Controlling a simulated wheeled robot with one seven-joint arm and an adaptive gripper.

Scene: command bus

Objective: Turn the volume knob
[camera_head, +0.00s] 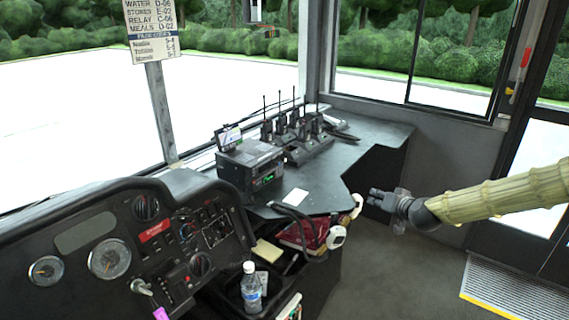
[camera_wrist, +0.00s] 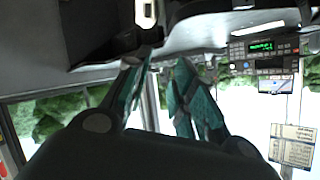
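A black radio unit (camera_head: 250,165) with a small green display sits on the dark side desk in the head view. It also shows near the upper right of the wrist view (camera_wrist: 262,48), which looks upside down, with its lit display and rows of buttons.
Handheld radios in chargers (camera_head: 305,140) stand behind the radio unit. A white handset (camera_head: 337,238) hangs at the desk's front. The dashboard (camera_head: 75,270) with gauges and round knobs is at left, with a bottle (camera_head: 251,288) beside it. The floor (camera_head: 400,275) below my gripper is clear.

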